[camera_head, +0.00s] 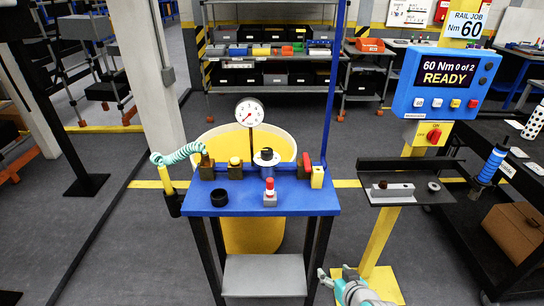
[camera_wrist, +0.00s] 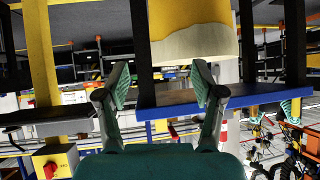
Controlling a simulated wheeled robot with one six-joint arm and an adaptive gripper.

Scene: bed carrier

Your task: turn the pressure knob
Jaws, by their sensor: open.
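A round white pressure gauge (camera_head: 249,112) with a red needle stands at the back of the blue bench (camera_head: 228,202). Below it to the right is a dark round knob with a pale ring (camera_head: 266,157); a smaller yellow-topped fitting (camera_head: 235,164) is to its left. I cannot tell for sure which is the pressure knob. My gripper (camera_head: 335,274) is low at the right front of the bench, apart from it, open and empty. In the wrist view, which looks upside down, my open gripper (camera_wrist: 160,83) faces the bench's blue edge (camera_wrist: 165,111); the knob cannot be made out there.
On the bench are a black ring (camera_head: 219,197), a red-topped button (camera_head: 269,190) and a red lever (camera_head: 307,164). A yellow post at right carries a blue "READY" display (camera_head: 443,84), a red switch (camera_head: 434,134) and a dark shelf (camera_head: 412,191).

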